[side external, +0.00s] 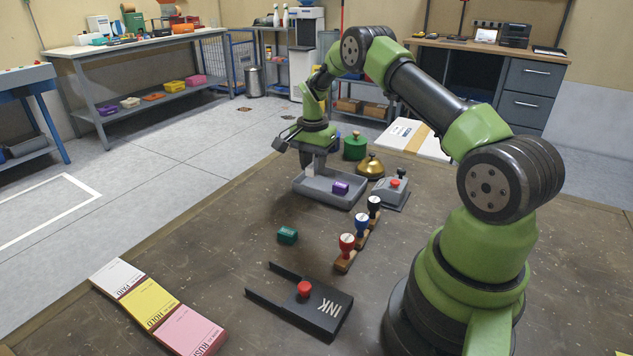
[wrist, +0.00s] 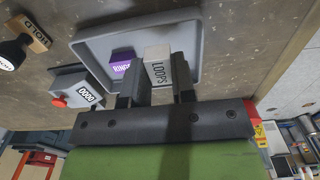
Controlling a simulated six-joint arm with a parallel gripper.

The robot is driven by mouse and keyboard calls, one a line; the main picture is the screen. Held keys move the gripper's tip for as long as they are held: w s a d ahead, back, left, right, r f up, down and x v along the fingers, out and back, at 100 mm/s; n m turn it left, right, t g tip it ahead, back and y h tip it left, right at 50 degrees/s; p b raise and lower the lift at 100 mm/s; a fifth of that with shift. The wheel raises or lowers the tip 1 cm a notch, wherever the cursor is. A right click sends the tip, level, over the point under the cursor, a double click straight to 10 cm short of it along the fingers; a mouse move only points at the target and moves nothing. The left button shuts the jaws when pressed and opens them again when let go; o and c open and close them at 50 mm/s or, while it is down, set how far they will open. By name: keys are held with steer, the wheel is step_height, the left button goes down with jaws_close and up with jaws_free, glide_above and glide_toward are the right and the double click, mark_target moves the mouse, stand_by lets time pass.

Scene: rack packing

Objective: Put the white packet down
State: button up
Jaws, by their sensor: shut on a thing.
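The white packet (wrist: 159,66), labelled LOOPS, is between the two fingers of my gripper (wrist: 158,82), which is shut on it. In the side view my gripper (side external: 318,165) points down into the grey tray (side external: 318,198), and a little of the white packet (side external: 309,170) shows beside the fingers. The packet is low over or in the tray; I cannot tell if it touches the floor of it. A purple packet (side external: 340,188) lies in the tray, close beside the white one; it also shows in the wrist view (wrist: 122,66).

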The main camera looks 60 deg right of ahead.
steer(key=shift+f, duration=2.35)
steer(key=shift+f, duration=0.15)
steer(key=o, duration=0.9)
